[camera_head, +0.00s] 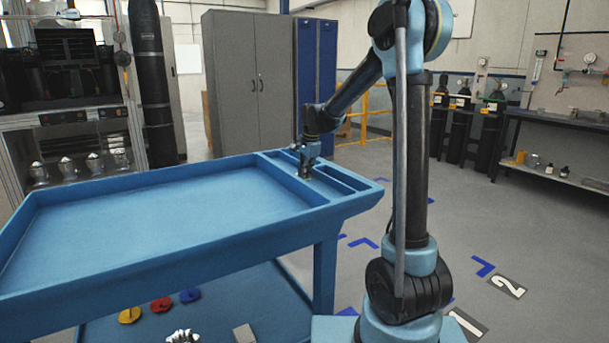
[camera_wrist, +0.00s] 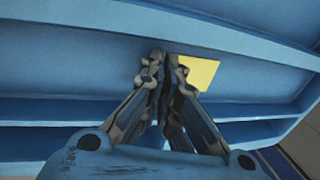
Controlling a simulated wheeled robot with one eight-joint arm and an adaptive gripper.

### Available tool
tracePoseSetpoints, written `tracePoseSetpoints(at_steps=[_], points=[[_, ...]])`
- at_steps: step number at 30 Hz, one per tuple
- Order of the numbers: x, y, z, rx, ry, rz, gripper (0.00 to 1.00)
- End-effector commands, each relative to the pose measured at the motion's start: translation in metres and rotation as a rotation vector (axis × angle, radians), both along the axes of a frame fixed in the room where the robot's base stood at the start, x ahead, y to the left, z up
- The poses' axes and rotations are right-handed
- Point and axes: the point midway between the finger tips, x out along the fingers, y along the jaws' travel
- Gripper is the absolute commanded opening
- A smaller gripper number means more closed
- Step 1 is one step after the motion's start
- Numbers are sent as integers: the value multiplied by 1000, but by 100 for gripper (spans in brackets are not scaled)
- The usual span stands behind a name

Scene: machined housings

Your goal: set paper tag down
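The paper tag is a flat yellow piece (camera_wrist: 200,72) in the wrist view, just right of my fingertips, with its left edge hidden behind the right finger. My gripper (camera_wrist: 162,62) points down into the narrow section of the blue cart, and its fingertips are close together. I cannot tell whether they pinch the hidden edge of the tag or only stand beside it. In the head view my gripper (camera_head: 306,174) is low over the divided end of the cart's top tray, and I cannot make out the tag there.
The blue cart (camera_head: 150,265) has a wide, empty tray section left of my gripper. Raised dividers (camera_head: 290,180) split its right end into narrow compartments. The lower shelf holds yellow (camera_head: 129,315), red (camera_head: 161,305) and blue (camera_head: 190,295) pieces. Grey cabinets (camera_head: 250,80) stand behind.

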Motion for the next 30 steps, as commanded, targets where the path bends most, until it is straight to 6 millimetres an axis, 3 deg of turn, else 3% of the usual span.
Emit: tracePoseSetpoints(at_steps=[7,10,23,30], points=[[0,-1,-1,0,0,-1,0],[0,-1,0,0,0,-1,25],[0,-1,4,0,0,-1,25],[-7,-6,37,0,0,-2,25]])
